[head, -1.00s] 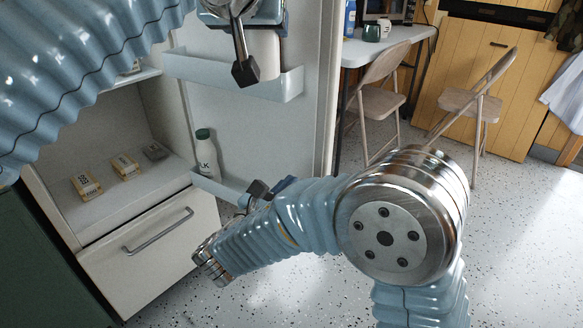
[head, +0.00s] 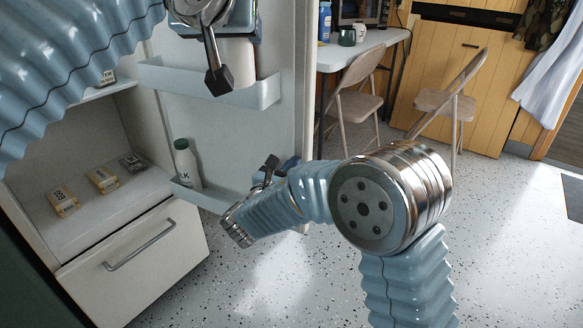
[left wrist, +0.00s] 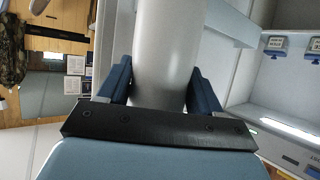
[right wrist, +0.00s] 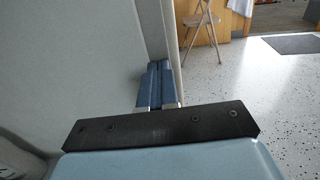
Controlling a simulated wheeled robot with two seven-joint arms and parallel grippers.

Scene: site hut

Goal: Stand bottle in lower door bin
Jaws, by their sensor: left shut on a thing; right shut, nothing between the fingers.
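A white, smooth bottle-like body (left wrist: 168,40) stands between the blue fingers of my left gripper (left wrist: 160,82), which is shut on it. In the head view its pale lower part (head: 236,62) shows behind the front wall of the upper door bin (head: 210,84); its base is hidden. A white milk bottle (head: 187,165) with a green cap stands upright in the lower door bin (head: 200,196). My right gripper (head: 290,165) is shut and empty beside the door's free edge; its closed blue fingers also show in the right wrist view (right wrist: 156,84).
The fridge door (head: 225,130) stands open. Small labelled packs (head: 103,180) lie on the fridge shelf above a drawer (head: 135,255) with a metal handle. A table (head: 365,50) and folding chairs (head: 357,105) stand beyond the door.

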